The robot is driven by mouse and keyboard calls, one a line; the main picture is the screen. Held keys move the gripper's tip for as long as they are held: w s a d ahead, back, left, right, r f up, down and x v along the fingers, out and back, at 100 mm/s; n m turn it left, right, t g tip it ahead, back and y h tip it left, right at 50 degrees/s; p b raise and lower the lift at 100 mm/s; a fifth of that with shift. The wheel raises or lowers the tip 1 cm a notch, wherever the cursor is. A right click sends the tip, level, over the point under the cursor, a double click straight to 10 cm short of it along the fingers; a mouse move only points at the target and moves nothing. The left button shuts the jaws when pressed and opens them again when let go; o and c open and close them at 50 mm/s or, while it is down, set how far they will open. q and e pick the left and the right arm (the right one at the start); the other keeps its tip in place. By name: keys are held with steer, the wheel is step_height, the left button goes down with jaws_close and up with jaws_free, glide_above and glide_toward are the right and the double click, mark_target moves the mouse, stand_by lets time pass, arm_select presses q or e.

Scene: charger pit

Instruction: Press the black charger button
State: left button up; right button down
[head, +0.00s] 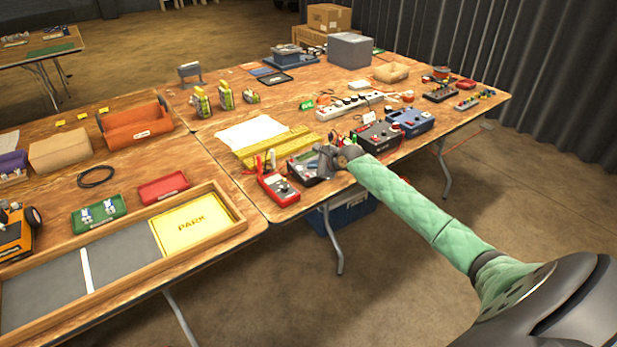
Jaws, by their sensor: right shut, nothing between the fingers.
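My right arm reaches in from the lower right in a green padded sleeve. Its dark gripper (328,160) is at the table's front edge, shut and empty. A dark box with a small screen (303,167) is just left of the gripper and partly hidden by it; I cannot tell if they touch. A black charger-like box (381,137) with red parts on top stands right of the gripper. Which of its small parts is the button is too small to tell. A blue box (411,121) of similar shape stands beside it. My left gripper is not in view.
A red meter (279,188) with leads lies left of the gripper at the table edge. A white power strip (350,104) lies behind the boxes. A wooden-framed tray with a yellow PARK pad (192,223) is at the lower left. Floor is open at the lower right.

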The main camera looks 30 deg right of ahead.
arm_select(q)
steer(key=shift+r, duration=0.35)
arm_select(e)
steer(key=shift+w+f, duration=0.15)
steer(key=shift+f, duration=0.75)
stand_by(0.3)
stand_by(0.8)
steer(key=shift+f+p, duration=0.25)
steer(key=shift+p, duration=0.15)
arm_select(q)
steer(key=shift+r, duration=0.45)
arm_select(e)
steer(key=shift+f, duration=0.1)
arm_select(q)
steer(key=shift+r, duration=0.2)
arm_select(e)
steer(key=shift+w+f, duration=0.15)
steer(key=shift+f, duration=0.25)
arm_select(q)
steer(key=shift+p, duration=0.3)
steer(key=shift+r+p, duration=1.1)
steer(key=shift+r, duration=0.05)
arm_select(e)
steer(key=shift+r, duration=0.75)
